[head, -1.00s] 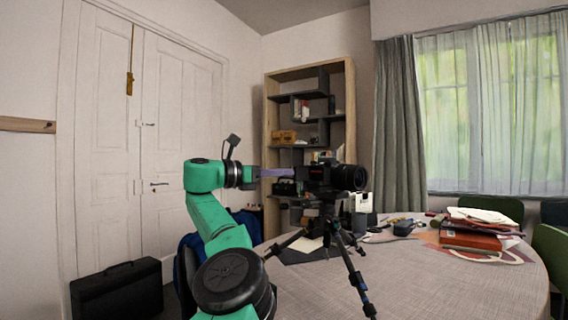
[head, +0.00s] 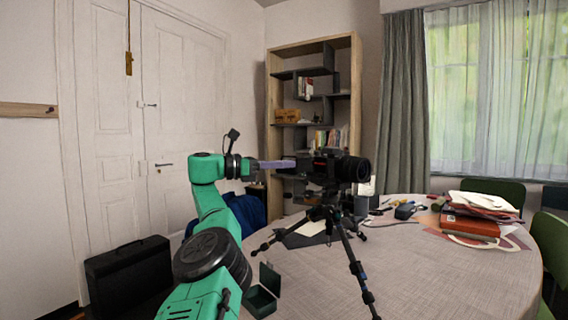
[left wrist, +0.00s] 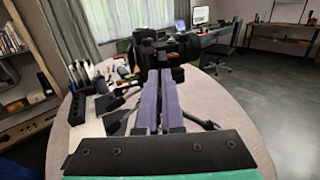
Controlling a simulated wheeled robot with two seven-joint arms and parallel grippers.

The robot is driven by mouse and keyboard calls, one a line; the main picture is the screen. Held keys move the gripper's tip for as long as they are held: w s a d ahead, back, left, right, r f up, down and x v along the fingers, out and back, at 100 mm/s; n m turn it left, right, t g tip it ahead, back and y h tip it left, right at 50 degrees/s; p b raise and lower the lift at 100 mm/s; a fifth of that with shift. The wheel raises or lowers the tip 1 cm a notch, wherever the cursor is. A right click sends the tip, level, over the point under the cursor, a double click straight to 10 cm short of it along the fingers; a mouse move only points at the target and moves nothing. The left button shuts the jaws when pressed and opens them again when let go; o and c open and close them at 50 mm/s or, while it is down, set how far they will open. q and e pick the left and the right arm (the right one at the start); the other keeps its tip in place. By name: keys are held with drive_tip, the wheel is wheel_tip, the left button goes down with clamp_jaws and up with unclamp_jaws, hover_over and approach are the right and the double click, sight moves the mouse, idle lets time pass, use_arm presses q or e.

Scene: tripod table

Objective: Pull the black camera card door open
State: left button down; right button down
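The black camera (head: 335,167) sits upright on a black tripod (head: 330,213) that stands on the table, its lens pointing right. My left gripper (head: 292,165) reaches it from the left, with its purple fingertips at the camera's left side. In the left wrist view the two long purple fingers (left wrist: 159,75) lie close together and end at the dark camera body (left wrist: 160,50). Whether they touch or hold the card door cannot be told; the door does not stand out against the black body. My right gripper is not in view.
The round table (head: 400,270) holds red folders and papers (head: 470,227) at the right and small items behind the tripod. A small green open box (head: 263,296) is near the table's left edge. A shelf (head: 273,110) stands behind; a black case (head: 128,275) is at lower left.

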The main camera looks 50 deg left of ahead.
use_arm(q)
drive_tip(key=c, duration=1)
unclamp_jaws()
drive_tip(key=shift+w+f, duration=0.1)
drive_tip(key=shift+c, duration=0.2)
